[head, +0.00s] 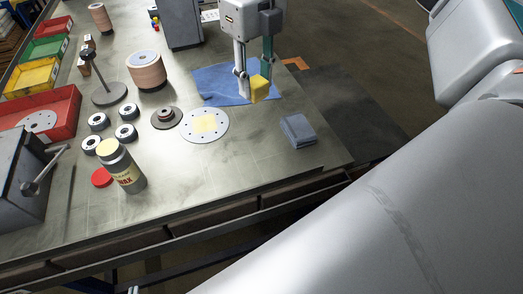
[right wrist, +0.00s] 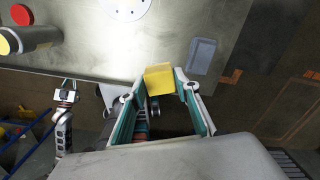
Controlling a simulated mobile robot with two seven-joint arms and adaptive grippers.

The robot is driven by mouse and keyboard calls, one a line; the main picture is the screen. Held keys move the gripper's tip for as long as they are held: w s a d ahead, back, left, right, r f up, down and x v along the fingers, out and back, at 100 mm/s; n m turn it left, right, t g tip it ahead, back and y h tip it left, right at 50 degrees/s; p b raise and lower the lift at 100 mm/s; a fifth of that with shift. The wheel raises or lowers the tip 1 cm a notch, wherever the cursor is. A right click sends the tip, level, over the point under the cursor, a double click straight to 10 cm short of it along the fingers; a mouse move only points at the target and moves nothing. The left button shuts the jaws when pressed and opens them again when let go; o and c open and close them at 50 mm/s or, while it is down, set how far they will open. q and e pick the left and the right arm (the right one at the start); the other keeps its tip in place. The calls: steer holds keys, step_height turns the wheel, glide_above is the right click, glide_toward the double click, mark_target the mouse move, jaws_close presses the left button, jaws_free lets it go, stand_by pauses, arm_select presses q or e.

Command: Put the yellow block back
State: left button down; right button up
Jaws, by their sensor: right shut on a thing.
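The yellow block (head: 259,89) is between the fingertips of my right gripper (head: 254,78), which is shut on it. In the head view the block shows in front of the blue cloth (head: 215,82); how high it is held is hard to tell. In the right wrist view the block (right wrist: 158,79) sits between the two teal fingers.
A folded grey-blue cloth (head: 298,131) lies near the right table edge. A wax bottle (head: 121,168), several dark rings (head: 126,134), a disc stack (head: 147,72) and a post stand (head: 108,92) crowd the left. Red (head: 62,109), yellow and green bins line the far left.

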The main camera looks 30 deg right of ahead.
steer(key=m, duration=0.4)
steer(key=m+b, duration=0.1)
steer(key=m, duration=0.1)
steer(key=shift+s+d+r, duration=0.2)
steer(key=shift+s+r, duration=0.15)
steer(key=shift+r, duration=0.05)
steer(key=m, duration=0.3)
steer(key=shift+s+d+r+m+b, duration=0.15)
steer(key=shift+s+r+m+b, duration=0.1)
steer(key=shift+m+b, duration=0.05)
steer(key=m, duration=0.3)
steer(key=shift+s+d+r+m, duration=0.1)
steer(key=shift+s+r+m, duration=0.1)
steer(key=shift+s+m, duration=0.15)
step_height(320, 180, down, 20)
steer(key=shift+r+b, duration=0.1)
steer(key=shift+b, duration=1.1)
steer(key=o, duration=1.2)
